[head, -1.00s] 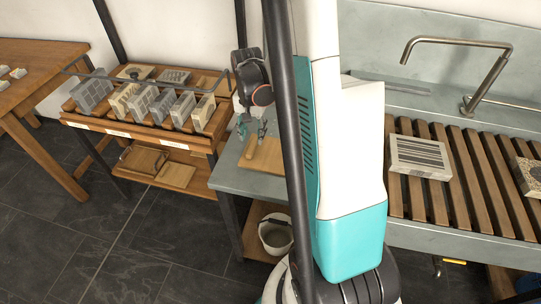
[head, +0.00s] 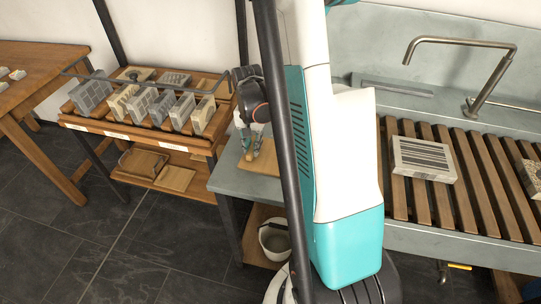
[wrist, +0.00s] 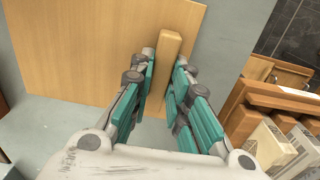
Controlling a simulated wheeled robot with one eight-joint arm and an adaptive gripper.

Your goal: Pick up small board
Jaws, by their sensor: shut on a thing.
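The small board (wrist: 90,50) is a flat light-wood panel with a narrow wooden handle bar (wrist: 165,62) in the wrist view. In the head view the small board (head: 268,158) lies on the grey counter, partly hidden behind my arm column. My gripper (wrist: 166,75) has its teal-padded fingers on either side of the bar and is shut on it. In the head view my gripper (head: 252,148) is low at the board's left end. I cannot tell whether the board is clear of the counter.
A wooden rack (head: 140,132) with several grey and cream slabs stands to the left of the grey counter (head: 232,180). A white bucket (head: 274,240) sits below. A slatted sink (head: 420,205) with a stone slab (head: 424,158) and a tap (head: 490,85) is at right.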

